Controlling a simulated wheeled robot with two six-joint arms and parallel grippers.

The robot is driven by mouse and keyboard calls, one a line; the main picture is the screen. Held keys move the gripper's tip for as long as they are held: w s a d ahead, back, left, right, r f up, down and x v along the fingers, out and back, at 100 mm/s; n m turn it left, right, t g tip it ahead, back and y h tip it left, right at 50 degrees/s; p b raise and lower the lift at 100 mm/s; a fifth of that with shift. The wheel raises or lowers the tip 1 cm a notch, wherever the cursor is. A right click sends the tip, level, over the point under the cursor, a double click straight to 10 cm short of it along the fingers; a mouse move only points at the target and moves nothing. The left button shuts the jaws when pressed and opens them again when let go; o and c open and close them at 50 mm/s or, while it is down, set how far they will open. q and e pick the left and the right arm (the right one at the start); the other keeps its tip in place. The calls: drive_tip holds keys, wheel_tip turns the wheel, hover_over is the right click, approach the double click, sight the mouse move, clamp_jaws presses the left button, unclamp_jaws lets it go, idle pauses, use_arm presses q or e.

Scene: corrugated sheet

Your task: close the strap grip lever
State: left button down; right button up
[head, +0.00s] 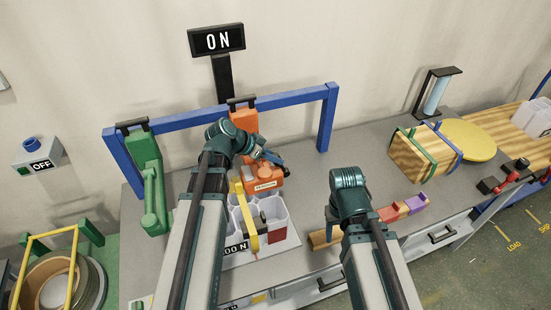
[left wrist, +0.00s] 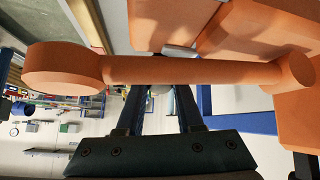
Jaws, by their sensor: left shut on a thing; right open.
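The orange strap tool (head: 244,120) hangs from the blue frame, partly hidden behind my left arm. Its orange lever (left wrist: 190,71) crosses the left wrist view as a round bar with a thick rounded end at the left. My left gripper (head: 274,159) is at the orange tool. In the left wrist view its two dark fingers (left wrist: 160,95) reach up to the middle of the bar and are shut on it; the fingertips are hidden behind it. My right gripper (head: 331,222) is open, low over the bench and away from the tool, mostly hidden by its own wrist.
A green tool (head: 147,160) hangs at the left of the blue frame (head: 285,99). A white divided tray (head: 285,240) stands below the orange tool. Coloured blocks (head: 391,213) lie near my right gripper. A strapped wooden crate (head: 408,156) stands right. A sign (head: 216,40) reads ON.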

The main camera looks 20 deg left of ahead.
use_arm(q)
drive_tip(key=shift+s+f, duration=0.1)
drive_tip(key=shift+s, duration=0.05)
drive_tip(key=c, duration=0.5)
unclamp_jaws()
drive_tip(key=shift+c, duration=0.2)
drive_tip(key=shift+a, duration=0.1)
drive_tip(key=p+v, duration=1)
drive_tip(key=v, duration=0.3)
drive_tip(key=shift+r, duration=0.35)
drive_tip(key=shift+s+a, duration=0.1)
